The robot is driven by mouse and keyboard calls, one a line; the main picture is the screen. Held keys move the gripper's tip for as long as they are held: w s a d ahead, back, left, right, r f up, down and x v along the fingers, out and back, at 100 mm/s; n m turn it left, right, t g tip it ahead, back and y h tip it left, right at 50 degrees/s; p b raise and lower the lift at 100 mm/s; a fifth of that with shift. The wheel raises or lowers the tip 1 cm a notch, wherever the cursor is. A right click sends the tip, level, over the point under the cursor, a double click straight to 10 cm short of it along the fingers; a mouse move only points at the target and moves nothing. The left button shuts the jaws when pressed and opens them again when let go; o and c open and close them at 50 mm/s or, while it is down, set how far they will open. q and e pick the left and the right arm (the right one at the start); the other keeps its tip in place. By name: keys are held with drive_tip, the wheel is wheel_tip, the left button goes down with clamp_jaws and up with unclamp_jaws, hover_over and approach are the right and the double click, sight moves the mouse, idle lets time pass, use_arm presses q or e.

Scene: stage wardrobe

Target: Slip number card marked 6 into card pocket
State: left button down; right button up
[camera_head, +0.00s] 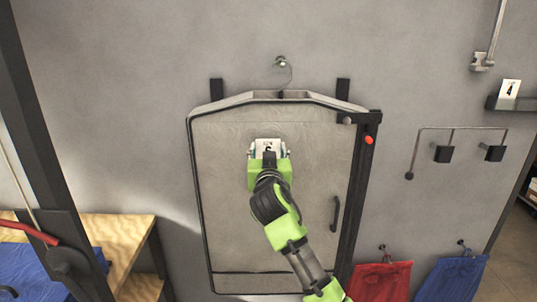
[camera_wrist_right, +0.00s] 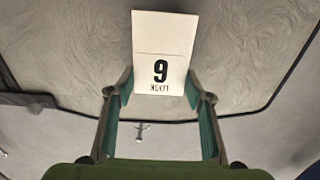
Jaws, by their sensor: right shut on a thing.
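My right gripper (camera_head: 268,155) is shut on a white number card (camera_head: 267,146), in front of the upper middle of a grey hanging garment bag (camera_head: 225,210). In the right wrist view, the card (camera_wrist_right: 165,35) sticks out beyond the fingertips (camera_wrist_right: 158,90). I cannot tell whether the card touches the bag. I cannot make out a card pocket; the card and gripper cover part of the bag's front. My left gripper is not in view.
The bag hangs by a hook (camera_head: 281,63) on a grey wall, with a dark upright (camera_head: 360,190) and red knob (camera_head: 369,140) at its right. A black ledge (camera_head: 515,104) holds another card (camera_head: 510,88). Red (camera_head: 382,282) and blue cloths (camera_head: 450,280) hang lower right. A wooden table (camera_head: 118,235) stands left.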

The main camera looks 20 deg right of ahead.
drive_tip(key=shift+w+d, duration=0.15)
drive_tip(key=shift+w, duration=0.3)
drive_tip(key=shift+f+b, duration=2)
drive_tip(key=shift+f, duration=0.45)
drive_tip(key=o, duration=0.8)
